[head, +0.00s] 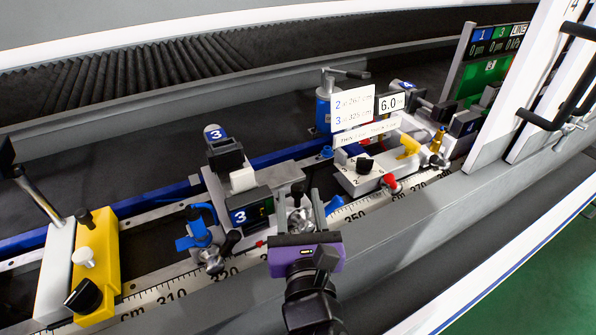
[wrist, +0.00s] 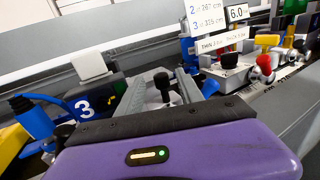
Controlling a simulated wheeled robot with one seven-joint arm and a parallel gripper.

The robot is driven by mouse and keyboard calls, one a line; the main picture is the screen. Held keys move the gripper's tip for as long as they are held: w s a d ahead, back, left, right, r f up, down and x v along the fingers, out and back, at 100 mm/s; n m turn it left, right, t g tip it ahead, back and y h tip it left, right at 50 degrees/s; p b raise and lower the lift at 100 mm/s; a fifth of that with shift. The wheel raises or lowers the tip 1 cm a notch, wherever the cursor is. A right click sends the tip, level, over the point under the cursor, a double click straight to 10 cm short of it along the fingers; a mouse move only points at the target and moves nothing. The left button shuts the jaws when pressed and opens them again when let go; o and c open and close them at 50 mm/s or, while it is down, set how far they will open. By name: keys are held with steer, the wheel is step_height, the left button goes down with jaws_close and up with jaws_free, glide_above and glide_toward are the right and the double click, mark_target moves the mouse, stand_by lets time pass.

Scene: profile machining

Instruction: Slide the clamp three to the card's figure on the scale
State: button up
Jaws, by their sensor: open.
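Clamp three (head: 239,178) stands on the rail, marked with blue "3" labels. The wrist view also shows a "3" label (wrist: 85,107). My gripper (head: 305,200), with a purple body, reaches over the clamp's front. Its fingers are open, with a black-topped silver knob (wrist: 162,82) between them; contact cannot be told. The white card (head: 352,107) appears to read "2 at 267 cm" and "3 at 325 cm". The scale (head: 175,292) runs along the rail's front edge; 310, 320 and 350 show. A small red mark (head: 260,243) is beside clamp three, right of 320. My gripper hides the scale beyond it.
A yellow block with a black knob (head: 95,265) stands left of clamp three. A blue-handled lever (head: 198,236) is at the clamp's left front. To the right are a grey unit with a red knob (head: 362,176) and a white-framed door (head: 545,80).

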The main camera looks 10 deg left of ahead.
mark_target(297, 182)
steer(key=w, duration=0.3)
steer(key=w+a, duration=0.1)
steer(key=w, duration=0.3)
steer(key=shift+w+a, duration=0.1)
steer(key=shift+a, duration=0.1)
jaws_close()
stand_by(1.2)
